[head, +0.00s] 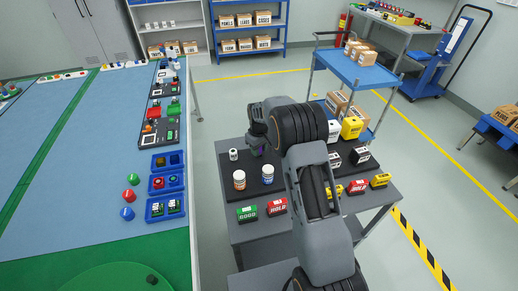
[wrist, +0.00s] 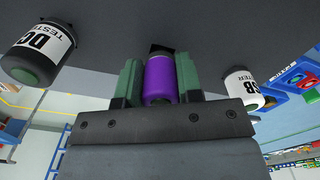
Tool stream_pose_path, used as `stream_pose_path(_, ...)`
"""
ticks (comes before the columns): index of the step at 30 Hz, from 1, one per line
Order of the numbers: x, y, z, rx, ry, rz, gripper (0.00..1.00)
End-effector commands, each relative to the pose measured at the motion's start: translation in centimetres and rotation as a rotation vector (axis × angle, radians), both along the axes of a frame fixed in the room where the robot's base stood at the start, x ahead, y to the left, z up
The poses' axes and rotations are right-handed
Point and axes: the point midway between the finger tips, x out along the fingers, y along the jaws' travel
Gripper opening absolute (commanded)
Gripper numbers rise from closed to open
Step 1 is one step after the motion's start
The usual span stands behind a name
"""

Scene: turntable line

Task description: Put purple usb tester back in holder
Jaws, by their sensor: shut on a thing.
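The purple USB tester (wrist: 160,80) is between the green finger pads of my gripper (wrist: 158,72) in the wrist view. My gripper is shut on it. White-labelled cylinders marked DC TESTER (wrist: 38,52) and "SB" (wrist: 243,85) stand on either side.
Green GOOD (head: 247,213) and red HOLD (head: 277,206) blocks sit at the cart's front edge. Blue bins (head: 165,209) line the table at left. Part of the cart is hidden behind my arm.

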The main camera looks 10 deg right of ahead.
Motion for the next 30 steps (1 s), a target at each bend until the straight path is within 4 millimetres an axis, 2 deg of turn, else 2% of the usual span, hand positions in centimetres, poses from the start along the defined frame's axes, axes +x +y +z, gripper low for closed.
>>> stream_pose_path(15, 0.00, 0.00, -1.13, 0.000, 0.000, 0.000, 0.04)
stream_pose_path(16, 0.00, 0.00, -1.02, 0.000, 0.000, 0.000, 0.36)
stream_pose_path(24, 0.00, 0.00, -0.99, 0.000, 0.000, 0.000, 0.62)
stream_pose_path(30, -0.01, 0.00, -1.01, 0.000, 0.001, 0.000, 0.63)
